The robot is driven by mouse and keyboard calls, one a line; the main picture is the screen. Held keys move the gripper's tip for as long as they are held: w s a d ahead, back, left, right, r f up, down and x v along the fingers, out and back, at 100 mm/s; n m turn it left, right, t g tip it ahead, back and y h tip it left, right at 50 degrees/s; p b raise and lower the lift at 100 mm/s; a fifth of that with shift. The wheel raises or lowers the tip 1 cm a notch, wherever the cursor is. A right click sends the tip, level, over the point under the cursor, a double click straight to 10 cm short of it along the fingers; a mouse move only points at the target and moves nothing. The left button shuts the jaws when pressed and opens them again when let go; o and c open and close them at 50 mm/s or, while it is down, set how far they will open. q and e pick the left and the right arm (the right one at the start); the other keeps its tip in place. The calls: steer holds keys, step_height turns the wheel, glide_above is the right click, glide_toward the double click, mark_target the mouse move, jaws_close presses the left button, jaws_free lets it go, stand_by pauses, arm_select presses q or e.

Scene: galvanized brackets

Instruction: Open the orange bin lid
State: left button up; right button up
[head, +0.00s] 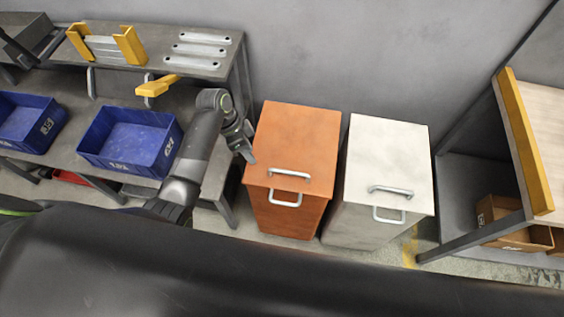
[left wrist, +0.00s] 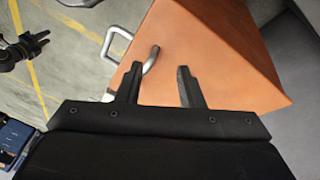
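The orange bin (head: 284,213) stands on the floor against the wall. Its orange lid (head: 297,140) lies flat and shut, with a silver handle (head: 289,173) on top near the front edge. A second silver handle (head: 285,198) is on the front face. My left gripper (head: 248,152) is at the lid's left edge. In the left wrist view, the left gripper (left wrist: 155,75) is open over the orange lid (left wrist: 215,50). The lid's handle (left wrist: 151,60) shows near one fingertip, and nothing is held. A dark gripper, apparently my right (left wrist: 38,44), shows at the left edge there.
A white bin (head: 390,155) with similar handles stands close on the right. To the left, a metal workbench (head: 225,60) holds blue crates (head: 130,140) and galvanized brackets (head: 203,37). A shelf unit with a yellow edge (head: 525,140) stands at the far right.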

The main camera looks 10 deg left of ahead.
arm_select(q)
steer(key=w+d+r+m+g, duration=0.1)
steer(key=w+d+r+m, duration=0.1)
steer(key=r, duration=0.3)
steer(key=w+d+r+m, duration=0.1)
steer(key=r+m, duration=0.2)
steer(key=r, duration=0.1)
steer(key=b, duration=0.9)
glide_toward(285, 171)
step_height(285, 171, down, 3)
steer(key=shift+g, duration=0.3)
steer(key=x, duration=0.2)
steer(key=b+x, duration=0.1)
steer(key=x, duration=0.1)
steer(key=shift+d+r, duration=0.1)
steer(key=shift+d, duration=0.3)
steer(key=shift+d+f+h, duration=0.15)
steer(key=shift+f+h, duration=0.15)
steer(key=shift+f, duration=0.15)
jaws_close()
